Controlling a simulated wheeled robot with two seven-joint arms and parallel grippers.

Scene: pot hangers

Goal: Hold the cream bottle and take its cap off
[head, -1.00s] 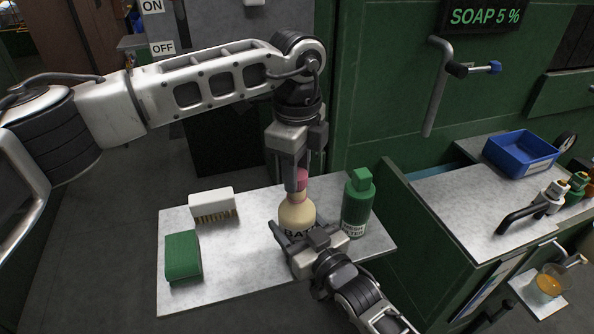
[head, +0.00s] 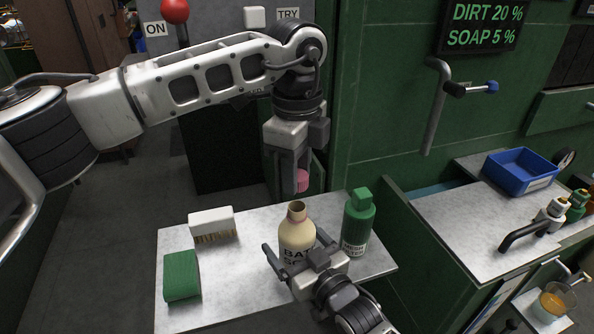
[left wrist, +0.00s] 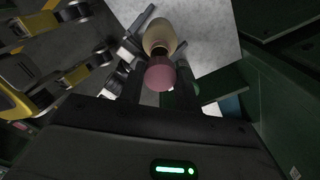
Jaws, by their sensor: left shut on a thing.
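The cream bottle (head: 297,238) stands upright on the grey worktop, its neck bare and open at the top. It also shows in the left wrist view (left wrist: 159,36). My left gripper (head: 300,180) is shut on the pink cap (head: 302,181) and holds it above the bottle, apart from the neck. The cap fills the space between the fingers in the left wrist view (left wrist: 160,76). My right gripper (head: 294,250) is low at the bottle's near side, its fingers spread wider than the bottle, one to each side. A gap shows at the left finger; contact on the right is unclear.
A green bottle (head: 357,225) stands close to the right of the cream bottle. A white brush (head: 211,220) and a green block (head: 181,275) lie on the worktop's left (head: 235,275). A blue tray (head: 520,172) and a tap (head: 525,236) are farther right.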

